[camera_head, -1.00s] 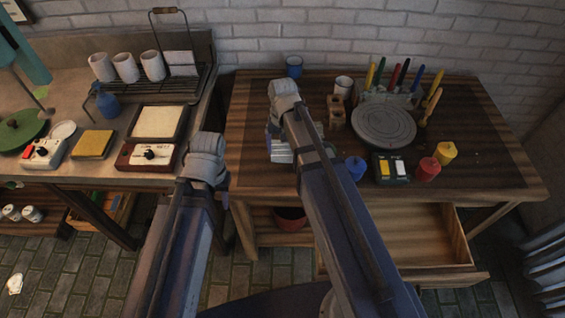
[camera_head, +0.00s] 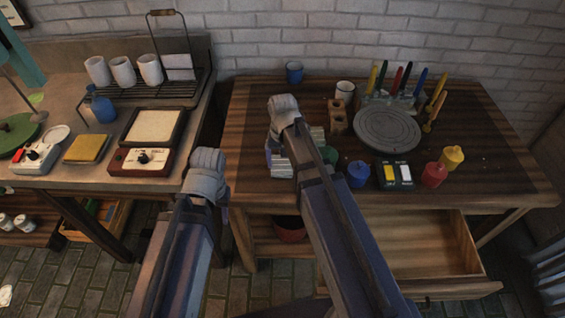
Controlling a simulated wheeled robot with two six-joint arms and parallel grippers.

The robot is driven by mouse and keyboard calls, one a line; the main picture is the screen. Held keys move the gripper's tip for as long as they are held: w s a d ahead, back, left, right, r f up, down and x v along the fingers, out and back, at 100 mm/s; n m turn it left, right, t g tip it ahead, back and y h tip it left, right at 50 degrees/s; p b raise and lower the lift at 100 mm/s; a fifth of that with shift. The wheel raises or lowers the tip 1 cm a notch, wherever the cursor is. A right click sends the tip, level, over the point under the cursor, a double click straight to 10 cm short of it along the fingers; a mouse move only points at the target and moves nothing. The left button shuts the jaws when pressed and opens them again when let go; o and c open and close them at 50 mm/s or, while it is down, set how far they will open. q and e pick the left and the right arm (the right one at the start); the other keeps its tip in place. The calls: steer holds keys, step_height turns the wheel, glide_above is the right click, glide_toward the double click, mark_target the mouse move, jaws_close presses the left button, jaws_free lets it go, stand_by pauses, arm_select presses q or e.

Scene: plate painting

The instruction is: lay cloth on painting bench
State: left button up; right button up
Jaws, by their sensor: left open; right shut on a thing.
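The wooden painting bench (camera_head: 250,110) fills the middle and right of the head view. My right gripper (camera_head: 277,150) is over its left front part, pointing down, shut on what looks like a pale striped folded cloth (camera_head: 280,164). My wrist and forearm hide much of the cloth and the fingers. I cannot tell whether the cloth touches the bench top. My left gripper (camera_head: 223,205) is open, low in front of the gap between the two benches, mostly hidden by its own wrist.
A drawer (camera_head: 420,250) hangs open in front. The left counter holds cups, a bottle and a scale.

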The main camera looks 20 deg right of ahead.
mark_target(283, 165)
steer(key=o, duration=1.1)
steer(key=shift+f, duration=0.1)
step_height(283, 165, up, 12)
steer(key=p, duration=1.2)
steer(key=s+a+n, duration=0.2)
steer(key=s+a, duration=0.1)
steer(key=s, duration=0.1)
steer(key=s+a+n+h, duration=0.1)
steer(key=s+a+n, duration=0.1)
steer(key=s+a, duration=0.2)
steer(key=s+a+n, duration=0.3)
steer(key=s, duration=0.3)
steer(key=shift+a+r, duration=0.2)
